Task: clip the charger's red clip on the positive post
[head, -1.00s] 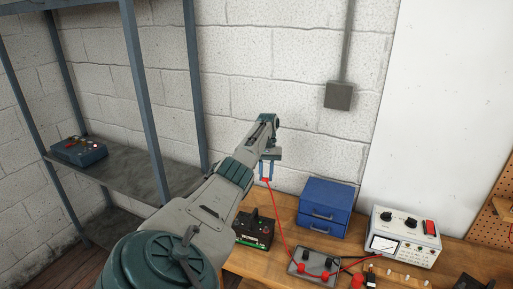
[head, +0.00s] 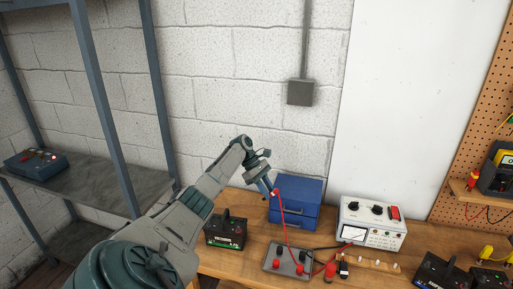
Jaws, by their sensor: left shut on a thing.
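My left gripper (head: 270,189) is shut on a small red clip (head: 276,193), held in the air in front of the blue drawer cabinet. A thin red lead hangs from the clip toward a grey box (head: 276,265) with red and black knobs on the bench; I cannot tell exactly where the lead ends. A black battery (head: 226,231) with a green-marked label stands left of that box, below and left of the clip. Its post markings are too small to read. The clip is apart from the battery and the box. My right gripper is not in view.
The blue drawer cabinet (head: 296,201) stands at the back of the bench (head: 258,240). A white meter unit (head: 371,224) is to its right, with small parts in front. More black units (head: 440,272) sit at the right. A shelf (head: 88,187) with a blue box (head: 36,163) is at left.

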